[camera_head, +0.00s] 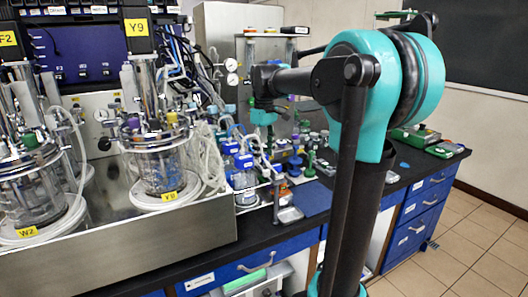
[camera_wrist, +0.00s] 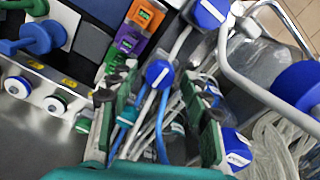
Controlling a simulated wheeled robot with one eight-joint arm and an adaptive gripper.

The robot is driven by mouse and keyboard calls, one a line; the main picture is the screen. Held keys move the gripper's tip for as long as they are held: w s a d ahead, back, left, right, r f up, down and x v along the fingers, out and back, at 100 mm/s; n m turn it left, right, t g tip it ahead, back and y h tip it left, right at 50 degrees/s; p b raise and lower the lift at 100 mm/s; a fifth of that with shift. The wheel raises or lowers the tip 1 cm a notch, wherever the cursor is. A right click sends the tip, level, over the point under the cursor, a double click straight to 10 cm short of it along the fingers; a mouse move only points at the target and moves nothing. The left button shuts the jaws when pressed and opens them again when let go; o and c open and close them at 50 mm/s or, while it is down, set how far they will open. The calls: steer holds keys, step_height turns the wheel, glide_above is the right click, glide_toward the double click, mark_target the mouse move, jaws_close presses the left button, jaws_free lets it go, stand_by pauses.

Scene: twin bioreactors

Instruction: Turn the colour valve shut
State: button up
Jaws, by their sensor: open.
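Several round blue valve knobs with white marks show in the wrist view; I cannot tell which is the colour valve. One knob (camera_wrist: 158,74) lies between my fingertips in the picture, with tubes running past it. My gripper (camera_wrist: 150,92) is open, its dark green fingers apart on either side. I see no clear contact with the knob. Another blue knob (camera_wrist: 209,13) is above to the right, and one (camera_wrist: 236,148) is beyond the right finger. In the head view, the teal gripper body (camera_head: 264,117) hangs over the tubing area; its fingertips are hard to make out.
Glass bioreactor vessels (camera_head: 162,165) stand in a steel tray (camera_head: 150,250) at left, with many loose hoses. Green, purple and orange blocks (camera_wrist: 130,42) sit near the left finger. A blue-topped bottle (camera_head: 243,172) stands on the black bench. Floor is free at right.

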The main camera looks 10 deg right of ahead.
jaws_close()
stand_by(0.3)
steer(key=shift+m, duration=0.3)
steer(key=m, duration=0.3)
steer(key=shift+m, duration=0.3)
steer(key=m, duration=0.4)
steer(key=shift+m, duration=0.3)
steer(key=m, duration=0.9)
